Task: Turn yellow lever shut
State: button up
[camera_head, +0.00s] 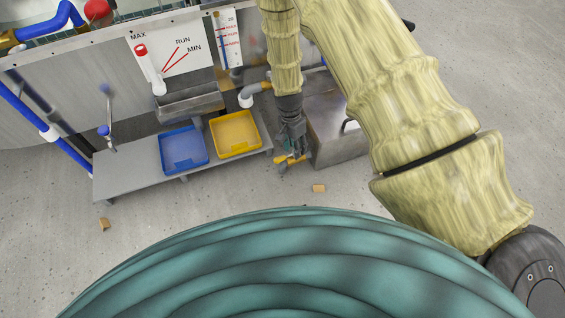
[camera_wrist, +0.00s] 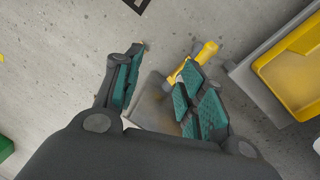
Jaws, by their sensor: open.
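The yellow lever (camera_wrist: 207,50) shows in the wrist view just beyond the tip of my right-hand finger, which hides part of it. In the head view a small yellow piece of it (camera_head: 281,160) shows at the lower end of my gripper (camera_head: 289,150). My gripper also shows in the wrist view (camera_wrist: 160,57), open, with its two teal-padded fingers apart. The lever lies at the right-hand finger rather than midway between the fingers. I cannot tell whether they touch. The lever's mount is mostly hidden by my gripper.
A grey bench (camera_head: 125,181) holds a blue tray (camera_head: 184,164) and a yellow tray (camera_head: 237,150), left of my gripper. A metal box (camera_head: 340,145) stands close on its right. Small wooden blocks (camera_head: 319,188) (camera_head: 104,224) lie on the floor. A gauge board (camera_head: 190,55) stands behind.

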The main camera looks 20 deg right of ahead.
aim_at(283, 156)
jog(key=w+a+f+m+b, duration=0.3)
jog(key=w+b, duration=0.4)
jog(key=w, duration=0.1)
jog(key=shift+y, duration=0.3)
jog(key=f+b, duration=0.1)
jog(key=f, duration=0.2)
jog(key=s+f+b, duration=0.1)
jog(key=f+b, duration=0.1)
jog(key=f, duration=0.2)
jog(key=s+f+b, duration=0.1)
jog(key=f, duration=0.2)
jog(key=shift+d+f+b, duration=0.2)
jog(key=shift+d+b, duration=0.05)
jog(key=shift+b, duration=0.1)
grip_shut()
